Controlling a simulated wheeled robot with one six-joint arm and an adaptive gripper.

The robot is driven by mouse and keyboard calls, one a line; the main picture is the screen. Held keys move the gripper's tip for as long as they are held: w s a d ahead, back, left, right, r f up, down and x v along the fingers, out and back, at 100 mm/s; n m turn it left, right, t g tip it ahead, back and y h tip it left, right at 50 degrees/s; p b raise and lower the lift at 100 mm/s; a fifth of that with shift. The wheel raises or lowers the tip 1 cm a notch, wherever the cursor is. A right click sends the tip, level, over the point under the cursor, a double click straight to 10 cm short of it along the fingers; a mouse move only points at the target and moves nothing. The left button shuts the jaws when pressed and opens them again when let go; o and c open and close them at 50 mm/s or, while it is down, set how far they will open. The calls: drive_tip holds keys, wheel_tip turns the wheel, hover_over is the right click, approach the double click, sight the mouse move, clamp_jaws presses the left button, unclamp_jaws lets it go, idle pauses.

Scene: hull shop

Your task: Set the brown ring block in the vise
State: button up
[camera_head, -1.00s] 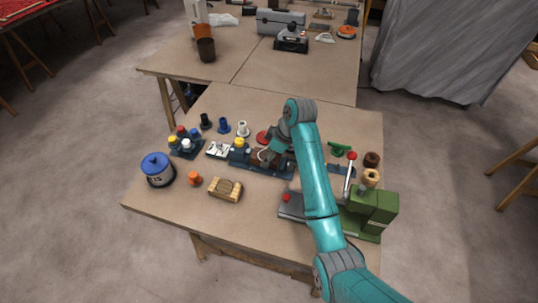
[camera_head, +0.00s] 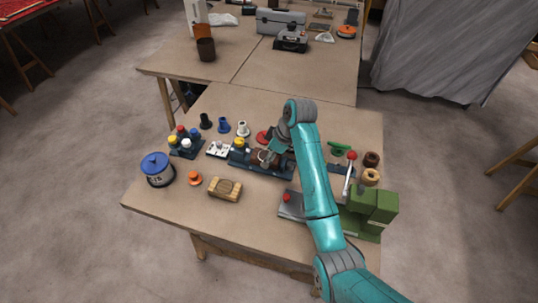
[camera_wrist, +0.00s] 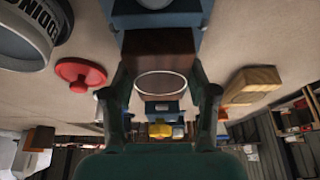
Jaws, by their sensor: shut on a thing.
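The brown ring block (camera_wrist: 158,52) is between the two fingers of my gripper (camera_wrist: 162,100) in the wrist view, with a pale ring showing on it. My gripper is shut on it. In the head view the block (camera_head: 261,157) is partly hidden by my gripper (camera_head: 270,154) and sits at the dark blue vise (camera_head: 268,172), between its ends. Blue vise parts also show beyond the block and below it in the wrist view. I cannot tell whether the block rests on the vise bed.
A red disc (camera_head: 263,137) lies close behind the vise. A wooden block (camera_head: 225,188), an orange piece (camera_head: 195,178) and a blue-lidded tin (camera_head: 157,169) are to the left. A green press (camera_head: 369,209) and a tan ring (camera_head: 371,177) are to the right.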

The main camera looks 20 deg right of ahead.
drive_tip(key=shift+f, duration=0.45)
drive_tip(key=o, duration=0.9)
